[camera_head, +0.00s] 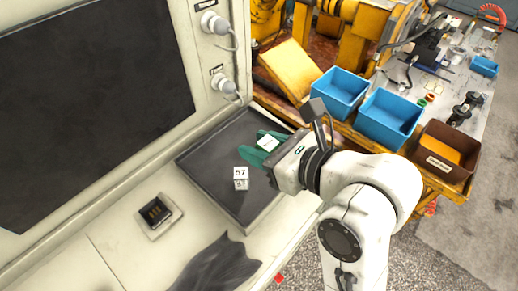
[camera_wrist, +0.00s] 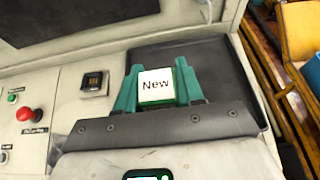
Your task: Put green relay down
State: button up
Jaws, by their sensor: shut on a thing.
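The green relay (camera_wrist: 155,86) has a white face marked "New" and a green lower edge. It sits between the two green fingers of my gripper (camera_wrist: 158,78), which is shut on it. In the head view the relay (camera_head: 268,143) shows as a small white and green block at my gripper (camera_head: 262,146). My gripper is over the right part of a dark grey tray (camera_head: 205,160) on the console ledge. The relay's underside is hidden, so I cannot tell whether it touches the tray.
A small white block marked "57" (camera_head: 240,172) stands on the tray, left of my gripper. A dark socket (camera_head: 157,213) and a crumpled dark cloth (camera_head: 217,266) are on the ledge. A red button (camera_wrist: 26,114) is at left. Blue bins (camera_head: 390,118) stand beyond the ledge.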

jog(key=w+f, duration=0.4)
jog(key=w, duration=0.1)
jog(key=w+f, duration=0.2)
jog(key=shift+w+a+f, duration=0.35)
jog(key=shift+w+f, duration=0.05)
jog(key=shift+w+f+p, duration=0.15)
jog(key=shift+f+p, duration=0.15)
jog(key=shift+f, duration=0.6)
jog(key=shift+w+f+p, duration=0.1)
jog(key=shift+f+p, duration=0.15)
jog(key=shift+f, duration=0.65)
jog(key=shift+f, duration=0.3)
jog(key=shift+s+f, duration=0.15)
jog(key=shift+f, duration=0.35)
jog(key=o, duration=1)
jog(key=shift+s+f, duration=0.1)
jog(key=shift+f, duration=0.05)
jog(key=shift+r, duration=0.45)
jog(key=v, duration=0.8)
jog(key=r+b+v, duration=0.1)
jog(key=v, duration=0.3)
